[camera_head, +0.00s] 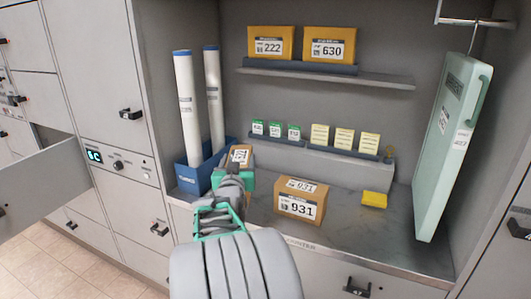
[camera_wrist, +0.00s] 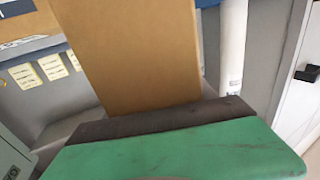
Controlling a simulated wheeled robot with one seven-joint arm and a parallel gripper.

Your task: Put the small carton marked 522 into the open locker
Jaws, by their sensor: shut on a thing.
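A small brown carton (camera_head: 240,156) with a white label is held in my gripper (camera_head: 233,178); the label is too small to read surely. My gripper is shut on it, above the left part of the counter. In the wrist view the carton's plain brown side (camera_wrist: 130,50) rises behind the dark pad and green finger. At the far left of the head view, a locker door (camera_head: 38,182) stands swung out, with a dark opening (camera_head: 52,136) behind it. Most of the locker's inside is hidden.
A larger carton marked 931 (camera_head: 301,200) and a yellow block (camera_head: 374,199) sit on the counter (camera_head: 350,226). A blue bin (camera_head: 190,178) holds two white tubes. Cartons 222 (camera_head: 271,44) and 630 (camera_head: 329,45) are shelved above.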

